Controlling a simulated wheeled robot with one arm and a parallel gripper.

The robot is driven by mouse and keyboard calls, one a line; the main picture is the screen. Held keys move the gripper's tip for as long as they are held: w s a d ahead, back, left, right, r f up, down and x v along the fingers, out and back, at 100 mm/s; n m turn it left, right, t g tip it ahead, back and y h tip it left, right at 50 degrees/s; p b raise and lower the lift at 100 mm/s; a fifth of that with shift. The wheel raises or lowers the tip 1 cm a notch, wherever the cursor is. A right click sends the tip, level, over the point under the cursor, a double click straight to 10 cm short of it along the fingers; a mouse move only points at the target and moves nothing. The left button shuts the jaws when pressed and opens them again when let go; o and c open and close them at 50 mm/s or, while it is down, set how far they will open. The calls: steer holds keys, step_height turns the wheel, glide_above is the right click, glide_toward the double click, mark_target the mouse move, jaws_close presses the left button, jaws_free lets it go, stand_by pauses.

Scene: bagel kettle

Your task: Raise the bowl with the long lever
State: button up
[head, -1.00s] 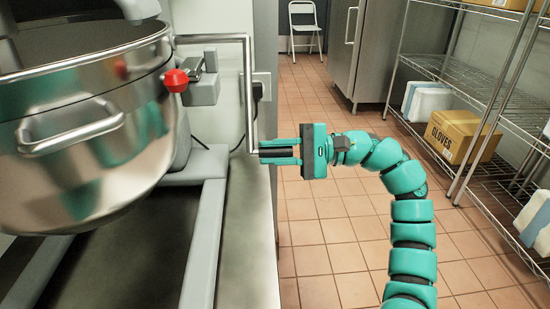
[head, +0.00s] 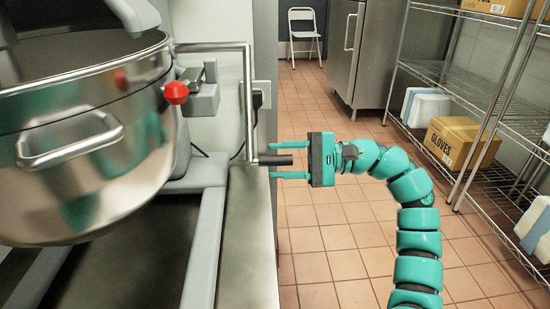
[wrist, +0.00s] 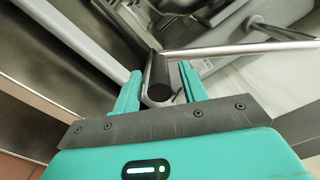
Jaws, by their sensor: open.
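The big steel bowl (head: 85,190) with a loop handle hangs at the left of the head view. The long lever (head: 248,95) is a bent metal rod to its right, running right, then down to a black grip (head: 272,160). My gripper (head: 274,161) is open, coming from the right, with one finger above and one below the grip. In the wrist view the black grip (wrist: 159,78) lies between the two fingers, with a gap visible on the right side.
The grey machine base (head: 205,245) stands on a steel counter (head: 250,220) under the bowl. At the right, a wire shelf (head: 480,90) holds a gloves box (head: 458,142). Tiled floor (head: 325,240) is clear between them. A fridge and folding chair (head: 303,35) are farther back.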

steer(key=d+p, duration=0.3)
steer(key=d, duration=1.2)
steer(key=shift+d, duration=0.35)
